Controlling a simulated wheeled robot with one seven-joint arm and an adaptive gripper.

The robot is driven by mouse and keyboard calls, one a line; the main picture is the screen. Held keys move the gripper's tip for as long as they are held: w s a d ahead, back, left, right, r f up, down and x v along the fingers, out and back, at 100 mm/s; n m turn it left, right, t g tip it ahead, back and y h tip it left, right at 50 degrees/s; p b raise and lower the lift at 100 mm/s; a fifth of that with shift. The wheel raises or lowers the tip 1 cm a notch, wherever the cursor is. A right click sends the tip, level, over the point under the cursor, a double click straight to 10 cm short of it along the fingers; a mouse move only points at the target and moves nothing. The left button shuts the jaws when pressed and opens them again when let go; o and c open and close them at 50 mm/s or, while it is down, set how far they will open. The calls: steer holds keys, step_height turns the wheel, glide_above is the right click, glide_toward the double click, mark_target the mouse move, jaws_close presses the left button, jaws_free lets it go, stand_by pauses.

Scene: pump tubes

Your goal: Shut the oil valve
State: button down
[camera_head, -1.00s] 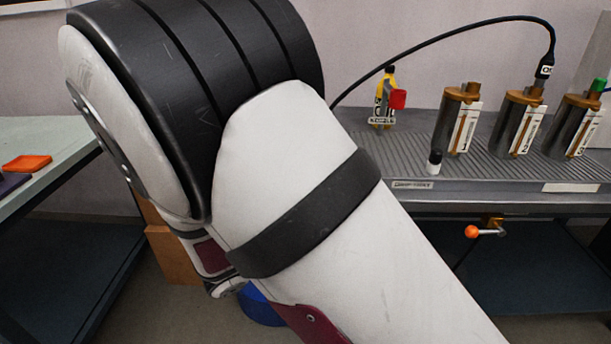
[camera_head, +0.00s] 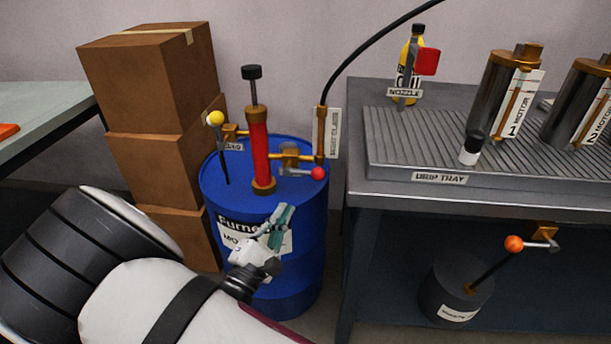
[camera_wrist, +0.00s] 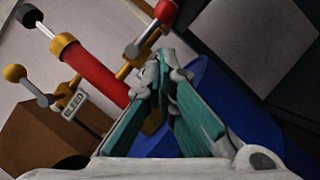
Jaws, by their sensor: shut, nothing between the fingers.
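The blue drum (camera_head: 225,190) carries a red pump (camera_head: 259,145) with a black-knobbed rod. A valve with a red ball (camera_head: 318,173) sits on brass piping to the pump's right; whether this is the oil valve is not readable. A lever with a yellow ball (camera_head: 215,118) is on the pump's left. My gripper (camera_head: 287,210) has teal fingers, shut and empty, in front of the drum, below and left of the red ball. In the wrist view the fingertips (camera_wrist: 165,72) meet beside the red pump (camera_wrist: 90,70), and a red ball (camera_wrist: 165,11) is above them.
Cardboard boxes (camera_head: 150,80) stack left of the drum. A bench with the drip tray (camera_head: 438,178) stands to the right, holding a yellow oil bottle (camera_head: 401,72) and motor cylinders (camera_head: 500,95). Below it are an orange ball lever (camera_head: 514,243) and a dark container (camera_head: 457,290).

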mark_target(305, 173)
steer(key=b+x, duration=0.3)
steer(key=x, duration=0.7)
steer(key=shift+d, duration=0.1)
